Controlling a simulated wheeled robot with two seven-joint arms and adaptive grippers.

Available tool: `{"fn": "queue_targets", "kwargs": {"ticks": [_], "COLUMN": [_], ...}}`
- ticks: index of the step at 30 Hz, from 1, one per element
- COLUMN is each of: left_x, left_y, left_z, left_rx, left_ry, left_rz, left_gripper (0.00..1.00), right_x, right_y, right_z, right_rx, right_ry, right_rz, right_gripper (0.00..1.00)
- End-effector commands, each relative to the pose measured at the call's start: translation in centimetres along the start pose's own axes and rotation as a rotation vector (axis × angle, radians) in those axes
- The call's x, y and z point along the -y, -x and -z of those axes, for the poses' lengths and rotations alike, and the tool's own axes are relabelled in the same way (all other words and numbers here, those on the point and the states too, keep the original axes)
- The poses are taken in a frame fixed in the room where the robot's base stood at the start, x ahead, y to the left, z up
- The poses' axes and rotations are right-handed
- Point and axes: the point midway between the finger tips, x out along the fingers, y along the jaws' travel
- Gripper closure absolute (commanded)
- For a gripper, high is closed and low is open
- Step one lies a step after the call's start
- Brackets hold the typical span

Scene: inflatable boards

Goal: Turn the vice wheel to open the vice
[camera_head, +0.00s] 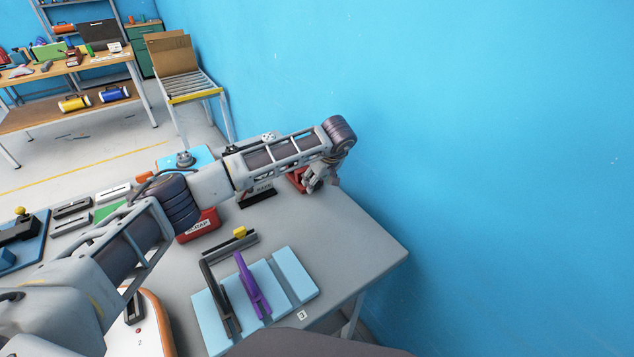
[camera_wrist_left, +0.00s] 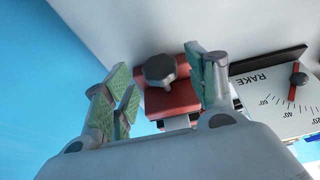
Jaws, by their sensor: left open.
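The red vice (camera_head: 296,180) stands near the back right of the grey table, partly hidden by my left arm. In the left wrist view, the vice's red body (camera_wrist_left: 182,103) carries a dark knobbed wheel (camera_wrist_left: 160,70). My left gripper (camera_head: 318,180) is beside the vice in the head view. In the left wrist view, the left gripper (camera_wrist_left: 160,78) is open, with its green-padded fingers on either side of the wheel. Whether the pads touch the wheel cannot be told. The jaw gap is not clear. My right gripper is not in view.
A white panel marked RAKE (camera_wrist_left: 270,95) with a dial stands right beside the vice. A red SCRAP bin (camera_head: 198,226) and a light blue rack (camera_head: 292,272) with black and purple tools are nearer. A blue wall (camera_head: 480,120) rises at the right.

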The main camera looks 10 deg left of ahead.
Motion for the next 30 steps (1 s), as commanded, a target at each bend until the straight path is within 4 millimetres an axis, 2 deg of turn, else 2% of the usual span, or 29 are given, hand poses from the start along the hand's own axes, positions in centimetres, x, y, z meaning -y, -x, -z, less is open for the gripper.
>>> {"fn": "queue_targets", "kwargs": {"ticks": [30], "left_x": [-0.1], "left_y": [12.0], "left_z": [0.0], "left_rx": [-0.002], "left_ry": [0.0], "left_rz": [-0.004], "left_gripper": [0.43], "right_x": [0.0], "right_y": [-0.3], "right_z": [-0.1], "right_rx": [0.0], "right_ry": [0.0], "right_rz": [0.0], "right_gripper": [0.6]}}
